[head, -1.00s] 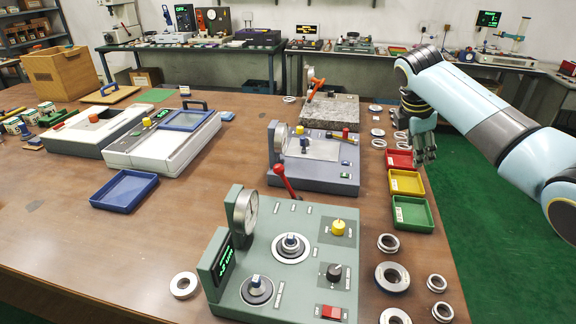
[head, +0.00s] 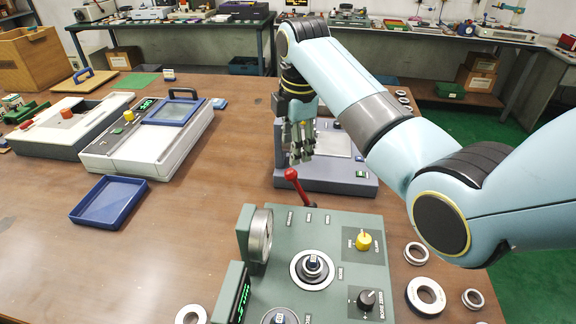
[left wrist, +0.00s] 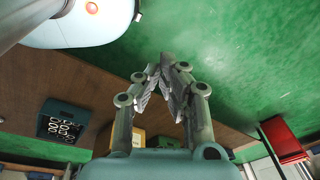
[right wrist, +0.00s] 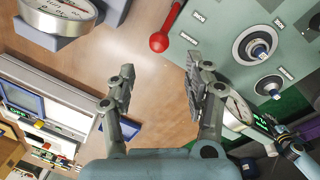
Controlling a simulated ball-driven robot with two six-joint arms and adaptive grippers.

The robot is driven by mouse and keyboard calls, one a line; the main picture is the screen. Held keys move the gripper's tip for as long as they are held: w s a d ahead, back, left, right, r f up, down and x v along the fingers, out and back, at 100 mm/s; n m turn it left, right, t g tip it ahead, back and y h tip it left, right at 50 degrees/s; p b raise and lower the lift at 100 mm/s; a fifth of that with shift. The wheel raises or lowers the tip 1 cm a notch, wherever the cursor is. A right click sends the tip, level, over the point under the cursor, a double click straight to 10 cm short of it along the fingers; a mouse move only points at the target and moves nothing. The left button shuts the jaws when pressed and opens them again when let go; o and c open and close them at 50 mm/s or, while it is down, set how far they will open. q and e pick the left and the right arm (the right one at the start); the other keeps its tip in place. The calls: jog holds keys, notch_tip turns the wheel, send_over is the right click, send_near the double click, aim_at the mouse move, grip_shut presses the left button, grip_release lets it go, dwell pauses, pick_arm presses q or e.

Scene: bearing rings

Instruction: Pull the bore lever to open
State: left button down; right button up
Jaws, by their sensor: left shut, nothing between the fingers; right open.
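The red bore lever (head: 291,174) stands at the back edge of the green test machine (head: 330,228), its ball end up and tilted left. In the right wrist view the lever's red ball (right wrist: 158,42) shows ahead of the gap between my right fingers, apart from both. My right gripper (head: 301,150) is open and empty, just behind the ball in the head view; its spread fingers show in the right wrist view (right wrist: 158,82). My left gripper (left wrist: 168,78) is shut and empty in the left wrist view, away from the machine.
A grey-blue device (head: 350,178) stands behind the lever. A round dial gauge (head: 260,236) rises at the green machine's left. Loose metal rings (head: 427,295) lie to its right. A blue tray (head: 108,200) lies left, with bare table between.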

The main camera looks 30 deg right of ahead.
aim_at(292, 171)
jog(key=f, duration=0.3)
jog(key=shift+w+f, duration=0.25)
jog(key=shift+f, duration=0.1)
jog(key=shift+w+f, duration=0.2)
jog(key=shift+f, duration=0.7)
jog(key=f, duration=0.3)
jog(key=shift+w+f, duration=0.15)
jog(key=shift+w, duration=0.05)
jog(key=shift+c, duration=2.3)
jog(key=c, duration=0.4)
grip_shut()
pick_arm(q)
jog(key=shift+s, duration=0.3)
